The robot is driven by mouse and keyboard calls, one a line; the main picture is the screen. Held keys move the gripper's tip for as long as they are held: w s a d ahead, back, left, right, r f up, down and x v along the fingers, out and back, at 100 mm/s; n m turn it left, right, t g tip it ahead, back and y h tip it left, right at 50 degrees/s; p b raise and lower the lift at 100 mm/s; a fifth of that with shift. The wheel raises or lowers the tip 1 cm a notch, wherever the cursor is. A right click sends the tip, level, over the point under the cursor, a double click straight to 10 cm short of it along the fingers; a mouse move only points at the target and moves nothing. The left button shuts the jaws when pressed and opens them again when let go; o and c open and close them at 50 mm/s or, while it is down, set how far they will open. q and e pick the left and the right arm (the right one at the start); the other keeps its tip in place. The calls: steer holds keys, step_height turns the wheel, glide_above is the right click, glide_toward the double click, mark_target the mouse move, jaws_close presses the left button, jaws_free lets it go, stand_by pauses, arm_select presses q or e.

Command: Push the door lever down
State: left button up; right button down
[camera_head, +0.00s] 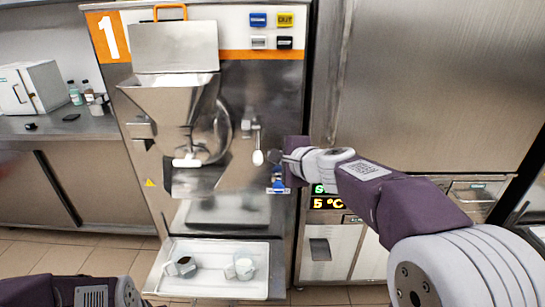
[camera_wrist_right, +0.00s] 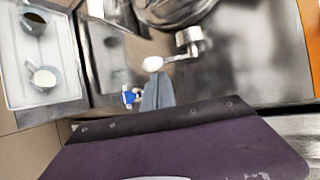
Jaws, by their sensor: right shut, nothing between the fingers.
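The batch freezer's metal lever with a white knob (camera_head: 257,157) hangs down on the right of the round door (camera_head: 212,130). In the right wrist view the white knob (camera_wrist_right: 153,63) and its arm lie just beyond my fingers. My right gripper (camera_head: 274,157) is shut and empty, close to the right of the knob in the head view. Its grey fingers (camera_wrist_right: 157,90) point toward the knob in the wrist view; I cannot tell whether they touch it. My left gripper is out of view; only part of the left arm shows at the bottom left.
A metal hopper (camera_head: 172,95) and a white spout handle (camera_head: 187,162) sit left of the lever. A white tray (camera_head: 205,288) below holds two cups (camera_head: 183,266). A steel cabinet (camera_head: 430,90) stands on the right. A steel counter (camera_head: 60,127) is at the left.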

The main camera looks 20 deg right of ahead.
steer(key=s+r+p, duration=0.5)
steer(key=s, duration=0.1)
steer(key=s+a+f+n+g+p, duration=0.5)
steer(key=f+g+p, duration=0.15)
steer(key=f, duration=0.25)
steer(key=s+d+f+n+g+h+p, duration=0.1)
steer(key=s+d+f+n+g+h, duration=0.2)
steer(key=s+f+n, duration=0.8)
steer(key=s+d+n+g, duration=0.1)
steer(key=s+d+g, duration=0.1)
steer(key=d, duration=0.1)
steer(key=shift+d+n+p, duration=0.15)
steer(key=shift+n+p, duration=0.15)
steer(key=shift+p, duration=0.05)
